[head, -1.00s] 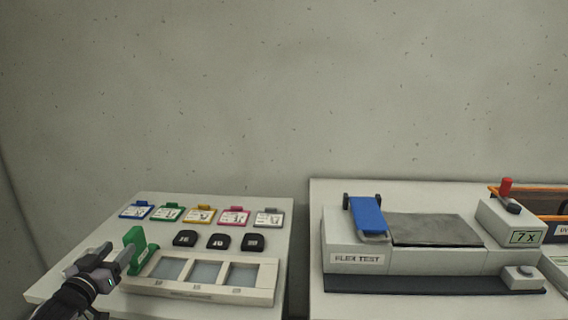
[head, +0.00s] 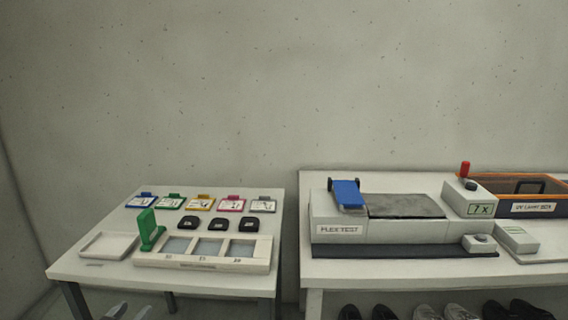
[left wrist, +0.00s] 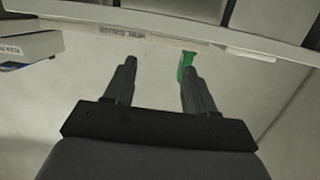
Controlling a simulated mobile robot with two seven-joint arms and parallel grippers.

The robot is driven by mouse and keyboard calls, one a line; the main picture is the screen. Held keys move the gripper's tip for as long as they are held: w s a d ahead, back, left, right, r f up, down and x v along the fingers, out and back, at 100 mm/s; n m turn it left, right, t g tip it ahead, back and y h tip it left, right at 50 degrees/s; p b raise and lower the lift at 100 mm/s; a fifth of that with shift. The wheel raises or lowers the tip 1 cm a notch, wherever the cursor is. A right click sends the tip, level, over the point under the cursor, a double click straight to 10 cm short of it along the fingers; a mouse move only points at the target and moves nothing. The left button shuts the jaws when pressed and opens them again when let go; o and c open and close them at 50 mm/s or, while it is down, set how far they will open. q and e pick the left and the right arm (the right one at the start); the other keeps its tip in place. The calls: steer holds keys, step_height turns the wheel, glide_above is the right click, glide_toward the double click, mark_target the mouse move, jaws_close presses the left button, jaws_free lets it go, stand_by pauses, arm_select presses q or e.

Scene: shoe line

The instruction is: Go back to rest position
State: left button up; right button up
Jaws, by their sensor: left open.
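My left gripper (head: 130,311) shows only at the bottom edge of the head view, below the front of the left table (head: 110,274). In the left wrist view its two fingers (left wrist: 157,80) stand apart with nothing between them. A green upright handle-like piece (head: 148,230) stands on the left table, at the left end of a white holder with several windows (head: 203,262). The green piece also shows in the left wrist view (left wrist: 184,64), beyond the right finger and apart from it. My right gripper is in neither view.
A white shallow tray (head: 108,246), several coloured tags (head: 202,203) and black pieces (head: 219,225) lie on the left table. The flex tester (head: 338,230) and an orange-rimmed box (head: 530,209) stand on the right bench. Shoes (head: 428,312) stand below it.

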arm_select(q)
steer(key=s+d+f+g, duration=0.2)
steer(key=s+d+f, duration=0.2)
steer(key=s, duration=0.5)
steer(key=s+d+f+g, duration=0.1)
steer(key=s+d+f, duration=0.3)
steer(key=s, duration=0.5)
steer(key=s+d+f+m+g, duration=0.1)
steer(key=s+d+f+g, duration=0.1)
steer(key=s+d, duration=0.4)
steer(key=s+f, duration=0.1)
steer(key=s, duration=0.2)
steer(key=shift+s+d+f+g+h, duration=0.25)
steer(key=shift+d+f+g+h, duration=0.05)
steer(key=shift+f, duration=0.1)
